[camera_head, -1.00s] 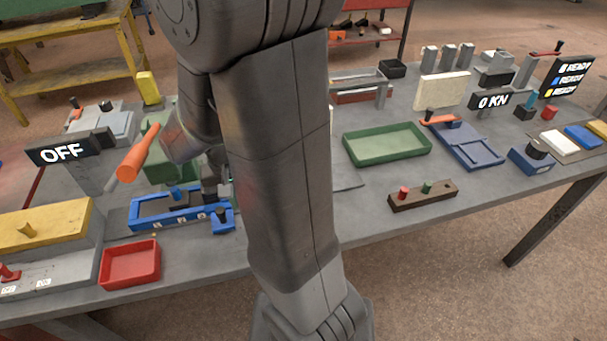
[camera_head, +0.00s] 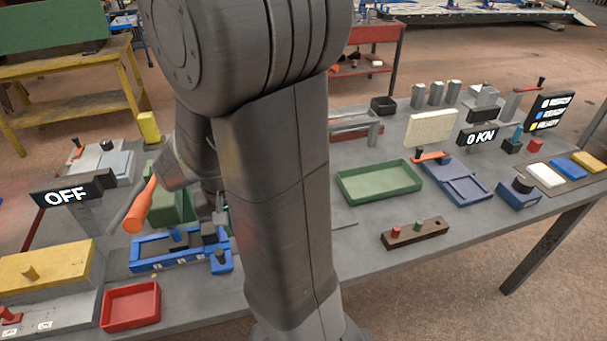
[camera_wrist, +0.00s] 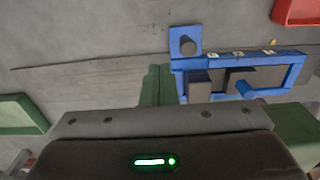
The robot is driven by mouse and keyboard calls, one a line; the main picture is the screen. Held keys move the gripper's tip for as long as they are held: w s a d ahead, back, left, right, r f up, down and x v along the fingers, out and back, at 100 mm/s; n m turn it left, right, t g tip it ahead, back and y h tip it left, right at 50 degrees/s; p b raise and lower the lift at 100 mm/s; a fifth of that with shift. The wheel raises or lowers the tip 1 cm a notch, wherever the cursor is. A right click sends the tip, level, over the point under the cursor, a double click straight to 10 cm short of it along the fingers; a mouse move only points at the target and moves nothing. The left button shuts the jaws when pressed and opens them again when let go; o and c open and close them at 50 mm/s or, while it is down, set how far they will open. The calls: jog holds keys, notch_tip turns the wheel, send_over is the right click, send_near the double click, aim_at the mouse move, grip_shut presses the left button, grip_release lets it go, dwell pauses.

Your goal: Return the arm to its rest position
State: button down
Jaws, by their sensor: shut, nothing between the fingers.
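My arm (camera_head: 275,190) stands large in the middle of the head view, bent, with its forearm reaching behind to the left. My gripper (camera_head: 220,214) shows only in small part beside the arm, above the blue fixture (camera_head: 165,264); much of it is hidden. In the wrist view the gripper's dark body with a green light fills the bottom, and nothing is seen held. The blue fixture (camera_wrist: 243,60) with dark blocks and a round knob lies below it, apart from the gripper.
A green tray (camera_head: 379,182), brown peg block (camera_head: 415,234) and blue tray (camera_head: 456,183) are to the right. A green block (camera_head: 172,207) stands behind the fixture.

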jog(key=shift+f+b, duration=2.95)
jog(key=shift+f, duration=0.6)
jog(key=shift+s+a+r, duration=0.1)
jog(key=shift+a, duration=0.15)
